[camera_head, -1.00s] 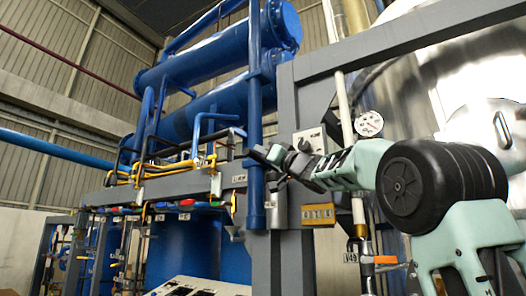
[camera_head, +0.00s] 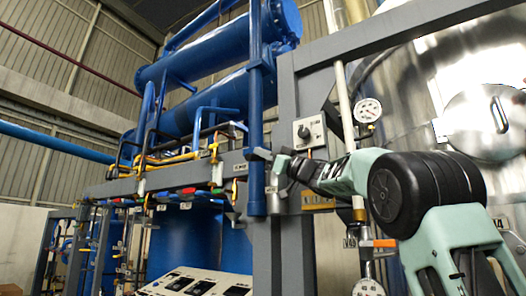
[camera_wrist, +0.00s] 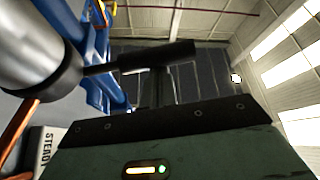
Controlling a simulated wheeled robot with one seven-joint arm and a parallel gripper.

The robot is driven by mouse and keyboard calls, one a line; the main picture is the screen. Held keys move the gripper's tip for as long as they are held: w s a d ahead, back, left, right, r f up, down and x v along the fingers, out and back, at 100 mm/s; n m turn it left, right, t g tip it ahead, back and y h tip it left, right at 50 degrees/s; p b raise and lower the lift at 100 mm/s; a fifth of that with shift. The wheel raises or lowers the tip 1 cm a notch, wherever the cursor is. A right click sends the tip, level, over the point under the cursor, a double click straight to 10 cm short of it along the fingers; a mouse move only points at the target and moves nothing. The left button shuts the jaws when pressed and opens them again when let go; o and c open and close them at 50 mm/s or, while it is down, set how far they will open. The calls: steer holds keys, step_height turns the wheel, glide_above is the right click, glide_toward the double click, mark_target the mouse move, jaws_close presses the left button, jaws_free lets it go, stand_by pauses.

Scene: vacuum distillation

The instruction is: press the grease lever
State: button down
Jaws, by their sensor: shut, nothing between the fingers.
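In the wrist view a silver cylinder (camera_wrist: 35,50) with a black collar is at upper left. A dark rod runs right from it to a thick black handle (camera_wrist: 155,55), which looks like the grease lever. My gripper's dark shut fingers (camera_wrist: 158,88) rise from the green gripper body and end at or just behind the handle. Whether they touch cannot be told. In the head view my gripper (camera_head: 262,156) reaches left to the grey post, below a dial box. A small grey cylinder (camera_head: 278,188) is just under it; the lever is not clearly distinguishable there.
The grey steel post (camera_head: 266,250) and blue pipe (camera_head: 256,100) stand close beside my gripper. A knob box (camera_head: 309,130), a pressure gauge (camera_head: 367,110) and an orange-handled valve (camera_head: 378,243) are nearby. A shiny tank (camera_head: 410,80) fills the right. A control panel (camera_head: 195,283) is at lower left.

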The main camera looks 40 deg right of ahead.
steer(key=shift+w+d+f+b, duration=0.1)
steer(key=shift+d+f+b, duration=0.1)
steer(key=shift+f, duration=0.35)
steer(key=shift+w+d+f+b, duration=0.1)
steer(key=shift+f+b, duration=0.1)
steer(key=shift+f, duration=0.3)
